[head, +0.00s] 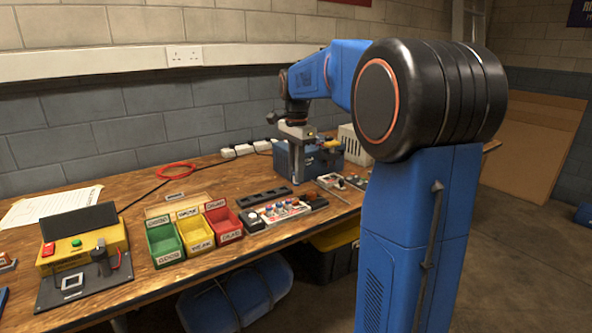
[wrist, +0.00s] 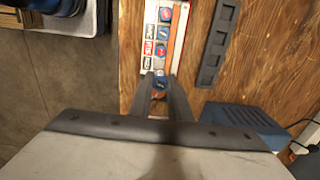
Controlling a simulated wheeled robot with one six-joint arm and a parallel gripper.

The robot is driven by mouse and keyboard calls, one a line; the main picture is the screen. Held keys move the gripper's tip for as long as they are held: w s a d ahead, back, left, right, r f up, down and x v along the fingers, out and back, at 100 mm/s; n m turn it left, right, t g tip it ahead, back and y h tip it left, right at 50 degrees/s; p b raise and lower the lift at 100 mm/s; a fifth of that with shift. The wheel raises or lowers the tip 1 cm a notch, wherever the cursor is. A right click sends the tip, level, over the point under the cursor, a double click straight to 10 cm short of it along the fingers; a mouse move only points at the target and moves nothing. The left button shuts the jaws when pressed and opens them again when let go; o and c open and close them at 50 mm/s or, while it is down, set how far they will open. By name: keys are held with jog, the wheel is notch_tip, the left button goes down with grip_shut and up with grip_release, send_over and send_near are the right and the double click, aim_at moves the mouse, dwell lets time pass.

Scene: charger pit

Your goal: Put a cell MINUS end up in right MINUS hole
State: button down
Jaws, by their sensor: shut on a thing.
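My gripper (wrist: 161,79) points down in the wrist view and is shut on a small cell (wrist: 158,96), of which a copper-orange part shows between the fingers. Which end of the cell is up I cannot tell. The white holder (wrist: 150,66) with blue, red and dark labels lies past the fingertips, partly hidden by them. In the head view my gripper (head: 298,178) is at the table's back right, in front of a blue box, and the cell is too small to make out. The holder (head: 281,211) lies in front of it, toward the table's front edge.
A dark slotted strip (wrist: 215,50) lies beside the holder. The blue box (head: 325,156) stands close to my gripper. Green (head: 164,243), yellow (head: 195,234) and red (head: 223,222) bins stand left of the holder. A yellow tester (head: 84,245) is at far left.

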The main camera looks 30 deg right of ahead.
jog(key=shift+s+d+f, duration=0.1)
jog(key=shift+s, duration=0.05)
jog(key=shift+d+f, duration=0.1)
jog(key=shift+f, duration=3.8)
jog(key=shift+f, duration=0.3)
jog(key=c, duration=1.6)
grip_release()
jog(key=shift+o, duration=0.2)
